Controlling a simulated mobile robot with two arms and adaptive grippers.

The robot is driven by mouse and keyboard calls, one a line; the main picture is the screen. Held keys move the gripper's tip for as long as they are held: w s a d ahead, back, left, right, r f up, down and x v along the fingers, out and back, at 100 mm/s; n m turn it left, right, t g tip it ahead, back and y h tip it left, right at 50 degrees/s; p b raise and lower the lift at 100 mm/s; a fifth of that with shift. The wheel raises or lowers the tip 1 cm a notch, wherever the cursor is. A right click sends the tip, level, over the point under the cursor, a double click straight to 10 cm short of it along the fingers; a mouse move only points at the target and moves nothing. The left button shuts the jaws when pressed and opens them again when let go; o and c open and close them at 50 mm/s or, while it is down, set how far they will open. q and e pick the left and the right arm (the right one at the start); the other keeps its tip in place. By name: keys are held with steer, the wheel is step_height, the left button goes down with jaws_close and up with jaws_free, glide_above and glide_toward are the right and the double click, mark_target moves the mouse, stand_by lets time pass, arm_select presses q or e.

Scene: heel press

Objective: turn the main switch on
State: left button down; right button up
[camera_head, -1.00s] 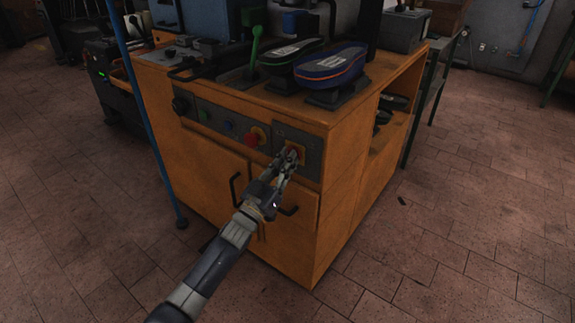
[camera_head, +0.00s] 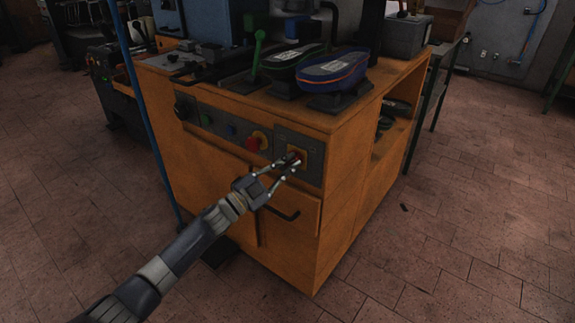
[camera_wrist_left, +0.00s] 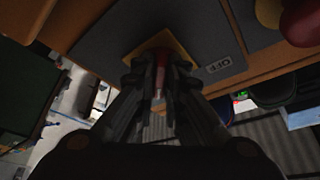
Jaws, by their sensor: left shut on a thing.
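The main switch (camera_head: 297,157) has a red handle on a yellow plate, at the right end of the grey control panel on the orange machine. My left gripper (camera_head: 291,165) reaches it from the lower left, with its fingertips at the switch. In the left wrist view the red handle (camera_wrist_left: 162,62) stands between the fingertips of my left gripper (camera_wrist_left: 160,82), which are shut on it. The yellow plate (camera_wrist_left: 180,44) is partly hidden by the fingers. An OFF label (camera_wrist_left: 218,66) shows beside it. My right gripper is not in view.
A red button (camera_head: 254,142) sits on the panel just left of the switch, with a blue button (camera_head: 231,131) farther left. A cabinet door handle (camera_head: 284,214) sticks out below the gripper. A blue pole (camera_head: 150,120) stands at the left.

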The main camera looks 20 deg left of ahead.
arm_select(q)
steer(key=shift+m+g, duration=0.4)
steer(key=shift+m, duration=0.2)
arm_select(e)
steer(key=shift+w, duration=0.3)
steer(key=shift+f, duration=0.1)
arm_select(q)
steer(key=c, duration=1.7)
jaws_free()
steer(key=shift+o, duration=0.2)
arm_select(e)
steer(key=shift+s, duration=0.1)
arm_select(q)
steer(key=shift+a, duration=0.1)
steer(key=v, duration=1.2)
steer(key=shift+f, duration=0.2)
